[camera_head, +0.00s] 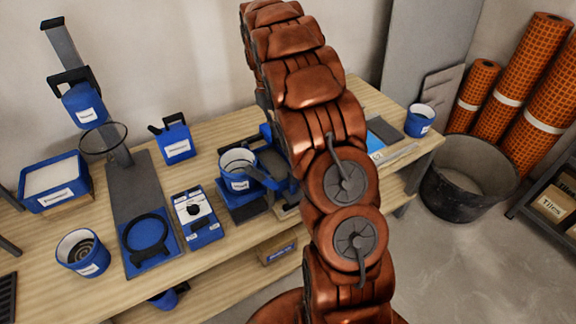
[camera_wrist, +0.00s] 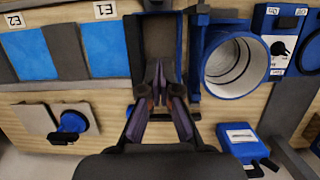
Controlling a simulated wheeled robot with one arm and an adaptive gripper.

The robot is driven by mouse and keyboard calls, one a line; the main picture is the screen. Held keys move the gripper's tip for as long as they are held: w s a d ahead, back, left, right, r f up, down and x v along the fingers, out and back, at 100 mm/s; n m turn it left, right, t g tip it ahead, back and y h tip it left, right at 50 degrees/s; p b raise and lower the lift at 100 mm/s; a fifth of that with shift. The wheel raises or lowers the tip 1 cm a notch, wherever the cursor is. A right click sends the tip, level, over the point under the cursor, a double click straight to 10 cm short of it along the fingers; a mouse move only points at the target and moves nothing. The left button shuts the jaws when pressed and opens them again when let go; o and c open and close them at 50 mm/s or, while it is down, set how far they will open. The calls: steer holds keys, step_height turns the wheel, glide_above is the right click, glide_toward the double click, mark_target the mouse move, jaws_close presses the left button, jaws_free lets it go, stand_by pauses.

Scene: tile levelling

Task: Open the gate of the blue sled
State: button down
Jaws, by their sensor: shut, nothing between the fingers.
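The blue sled (camera_wrist: 131,45) is a dark channel with blue side walls in the wrist view. In the head view the sled (camera_head: 272,160) is partly hidden behind my arm. My gripper (camera_wrist: 159,72) points down over the sled's channel, its fingers together and holding nothing. Whether the fingertips touch the sled cannot be told. A dark and blue upright part runs along the sled's right side in the wrist view. I cannot tell which part is the gate or whether it is open. My gripper is hidden in the head view.
A blue tub (camera_wrist: 237,62) stands close right of the sled in the wrist view. Blue tiles marked E1 (camera_wrist: 86,45) and E2 (camera_wrist: 28,55) lie left. A blue labelled jug (camera_wrist: 242,140) stands near my gripper. A gauge box (camera_head: 197,214) and ring plate (camera_head: 148,238) sit along the bench.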

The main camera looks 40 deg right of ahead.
mark_target(292, 182)
steer(key=shift+w+d+f, duration=0.35)
steer(key=shift+w+f, duration=0.05)
steer(key=shift+f, duration=0.1)
steer(key=s+f+p, duration=0.3)
steer(key=s+f, duration=0.3)
steer(key=f, duration=0.3)
steer(key=shift+s+a+f+p, duration=0.25)
steer(key=shift+a+f+p, duration=0.05)
steer(key=shift+f+p, duration=0.05)
